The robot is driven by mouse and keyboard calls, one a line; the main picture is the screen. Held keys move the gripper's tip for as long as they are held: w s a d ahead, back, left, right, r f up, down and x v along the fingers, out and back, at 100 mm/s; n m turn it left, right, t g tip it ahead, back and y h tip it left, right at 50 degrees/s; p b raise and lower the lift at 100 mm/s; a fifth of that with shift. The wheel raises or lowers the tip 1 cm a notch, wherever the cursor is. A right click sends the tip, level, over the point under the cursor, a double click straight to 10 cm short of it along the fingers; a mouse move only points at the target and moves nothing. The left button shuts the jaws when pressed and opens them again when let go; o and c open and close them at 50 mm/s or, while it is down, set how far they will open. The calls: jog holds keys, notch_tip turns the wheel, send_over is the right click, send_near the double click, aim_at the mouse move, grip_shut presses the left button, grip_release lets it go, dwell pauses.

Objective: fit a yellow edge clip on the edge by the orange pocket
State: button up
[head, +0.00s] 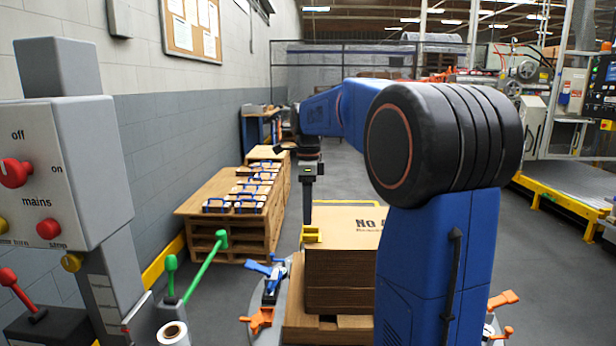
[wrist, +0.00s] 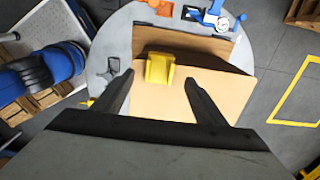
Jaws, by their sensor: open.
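A yellow edge clip (head: 312,234) sits at the left edge of the top of a cardboard stack (head: 340,275). In the wrist view the yellow clip (wrist: 160,68) straddles the stack's edge, just beyond my fingertips. My gripper (wrist: 160,84) is open, one finger to each side, with nothing between the fingers; in the head view my gripper (head: 308,205) is directly above the clip. An orange part (head: 259,319), perhaps the orange pocket, is on the round table left of the stack. Orange also shows at the top of the wrist view (wrist: 163,7). Whether the clip is fully seated cannot be told.
A green-handled lever (head: 205,265) and a control box (head: 60,170) stand at left.

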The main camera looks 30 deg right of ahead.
notch_tip(320, 180, up, 11)
jog(key=shift+f, duration=0.15)
jog(key=s+a+f+n+t, duration=0.1)
jog(key=s+a+f+n, duration=0.4)
jog(key=s, duration=0.3)
jog(key=s+a+f+n+t, duration=0.1)
jog(key=s+a+f+n, duration=0.2)
jog(key=s+a+n, duration=0.4)
jog(key=s+a+f+n+t, duration=0.1)
jog(key=s+a+f+n, duration=0.1)
jog(key=s+f+n, duration=0.4)
jog(key=s+a+f+n+t, duration=0.1)
jog(key=s+f+n, duration=0.5)
jog(key=s+f, duration=0.3)
jog(key=shift+a+f+n+t, duration=0.35)
jog(key=shift+a+n+t, duration=0.05)
